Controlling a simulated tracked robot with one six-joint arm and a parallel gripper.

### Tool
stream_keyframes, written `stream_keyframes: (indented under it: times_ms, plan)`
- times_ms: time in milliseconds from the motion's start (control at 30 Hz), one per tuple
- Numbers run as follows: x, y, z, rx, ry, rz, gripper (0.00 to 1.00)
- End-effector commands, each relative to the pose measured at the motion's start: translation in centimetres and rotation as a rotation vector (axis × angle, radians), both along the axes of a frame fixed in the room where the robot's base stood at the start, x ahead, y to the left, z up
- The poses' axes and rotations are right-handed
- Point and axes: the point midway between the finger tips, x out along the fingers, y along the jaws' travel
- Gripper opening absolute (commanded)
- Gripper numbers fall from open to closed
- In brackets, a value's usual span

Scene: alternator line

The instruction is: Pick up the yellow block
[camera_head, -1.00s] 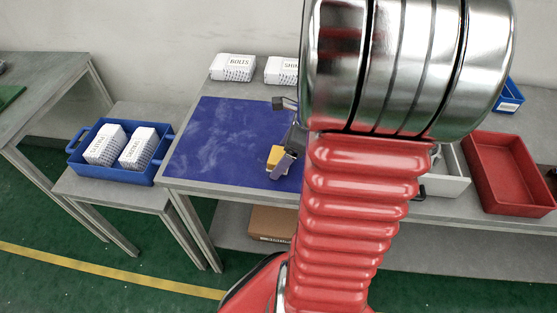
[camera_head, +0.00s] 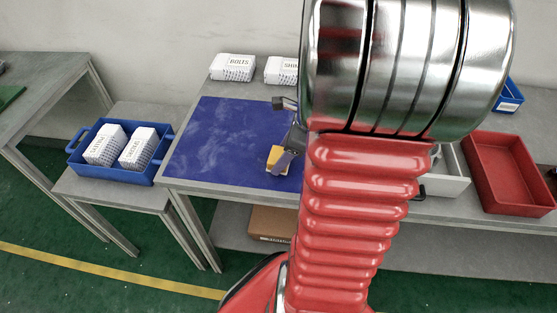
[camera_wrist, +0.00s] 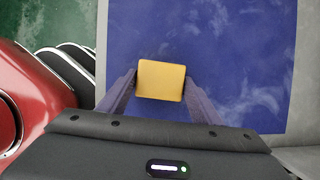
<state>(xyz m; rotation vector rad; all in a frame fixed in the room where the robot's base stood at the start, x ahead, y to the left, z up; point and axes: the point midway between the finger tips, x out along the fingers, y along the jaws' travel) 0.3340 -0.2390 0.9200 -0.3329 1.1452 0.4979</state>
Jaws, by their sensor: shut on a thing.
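The yellow block (camera_wrist: 160,80) sits between the two fingers of my gripper (camera_wrist: 160,88) in the wrist view, with a finger against each side. In the head view the yellow block (camera_head: 277,157) shows over the blue mat (camera_head: 220,140), near its right front part. My gripper (camera_head: 281,163) is shut on it there. One finger covers part of the block in the head view. I cannot tell whether the block touches the mat or is slightly above it.
Two white boxes (camera_head: 232,67) stand at the back of the table. A blue tote (camera_head: 92,163) with white boxes is at left. A red bin (camera_head: 510,170) and a grey-white bin (camera_head: 450,175) are at right. My arm hides the table's middle.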

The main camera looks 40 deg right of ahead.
Motion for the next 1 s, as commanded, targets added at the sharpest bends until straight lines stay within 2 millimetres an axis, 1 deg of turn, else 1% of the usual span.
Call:
stream_keyframes:
  times_ms: [33,167,400,533,667,1000]
  plan:
    - [0.0,0.0,0.0,0.000,0.000,0.000,0.44]
    - [0.0,0.0,0.0,0.000,0.000,0.000,0.35]
    - [0.0,0.0,0.1,0.000,0.000,0.000,0.35]
    - [0.0,-0.1,0.7,-0.002,-0.002,-0.001,0.35]
    - [0.1,-0.1,2.1,-0.004,-0.002,0.000,0.35]
    - [0.0,-0.1,7.9,-0.003,-0.002,-0.001,0.35]
